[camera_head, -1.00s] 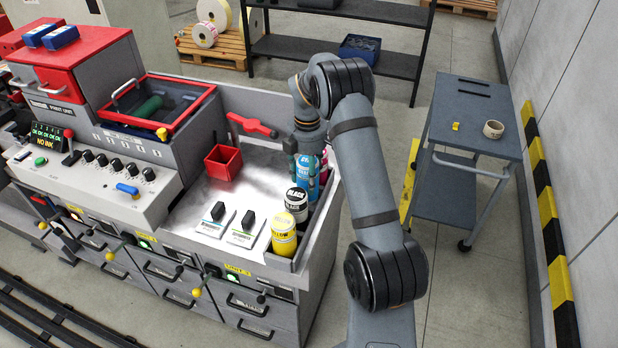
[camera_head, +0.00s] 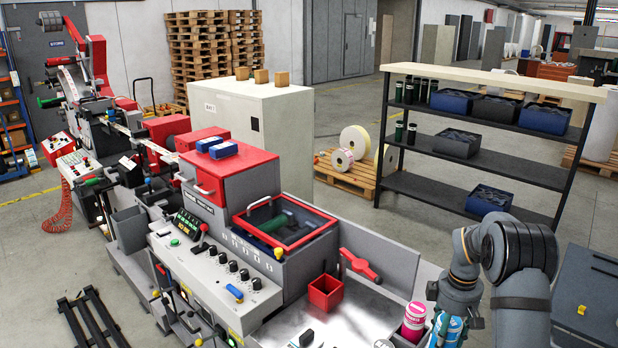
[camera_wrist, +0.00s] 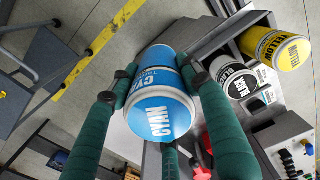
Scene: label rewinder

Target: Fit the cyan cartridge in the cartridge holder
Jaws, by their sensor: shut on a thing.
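In the head view the cyan cartridge (camera_head: 455,330) is at the lower right, partly covered by my gripper (camera_head: 446,328) and cut by the frame edge. A magenta cartridge (camera_head: 413,318) stands just left of it. In the wrist view a black cartridge (camera_wrist: 236,80) and a yellow cartridge (camera_wrist: 281,48) stand to the right. I cannot make out which part is the cartridge holder.
A red-framed glazed lid (camera_head: 283,229) covers a bay with a green roller. A dark shelf rack (camera_head: 470,175) stands behind.

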